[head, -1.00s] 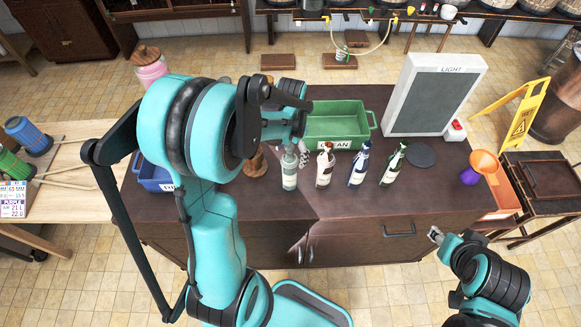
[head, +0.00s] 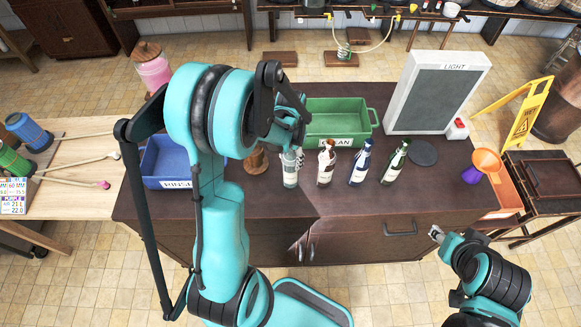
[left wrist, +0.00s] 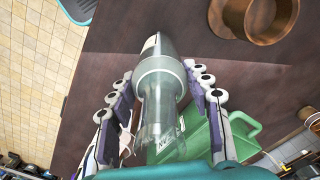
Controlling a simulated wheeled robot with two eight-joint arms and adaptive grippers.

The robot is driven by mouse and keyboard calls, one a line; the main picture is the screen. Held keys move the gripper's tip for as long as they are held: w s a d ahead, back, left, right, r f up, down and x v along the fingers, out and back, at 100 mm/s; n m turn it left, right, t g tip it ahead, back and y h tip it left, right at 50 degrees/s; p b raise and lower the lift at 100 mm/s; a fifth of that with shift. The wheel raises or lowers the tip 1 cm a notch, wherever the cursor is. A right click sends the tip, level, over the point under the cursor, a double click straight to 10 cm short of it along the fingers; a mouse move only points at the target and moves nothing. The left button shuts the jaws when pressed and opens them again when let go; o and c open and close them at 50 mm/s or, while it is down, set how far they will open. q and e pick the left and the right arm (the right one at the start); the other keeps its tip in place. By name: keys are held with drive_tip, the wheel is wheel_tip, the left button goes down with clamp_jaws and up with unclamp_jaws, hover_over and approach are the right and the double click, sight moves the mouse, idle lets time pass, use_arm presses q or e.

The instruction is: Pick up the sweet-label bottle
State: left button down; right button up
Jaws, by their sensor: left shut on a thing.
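My left gripper (head: 291,151) is shut on a clear, pale bottle (head: 290,176), the leftmost of the row on the dark counter. In the left wrist view its fingers (left wrist: 160,98) flank the neck of the clear bottle (left wrist: 158,62). To its right stand a bottle with a white label and brown neck (head: 325,166), a blue bottle (head: 360,168) and a dark green bottle (head: 395,166), all upright. The label wording is too small to read, so I cannot tell which says sweet. My right gripper (head: 437,234) is empty, low in front of the counter; its jaw opening is unclear.
A green bin (head: 345,109) marked CLEAN stands behind the bottles. A blue bin (head: 165,184) and a wooden piece (head: 256,160) are left of the gripper.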

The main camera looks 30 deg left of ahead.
use_arm(q)
wheel_tip(320, 180, up, 10)
drive_tip(key=shift+r+p, duration=0.1)
drive_tip(key=shift+p, duration=0.6)
use_arm(e)
drive_tip(key=shift+r, duration=0.75)
use_arm(q)
drive_tip(key=shift+w, duration=0.1)
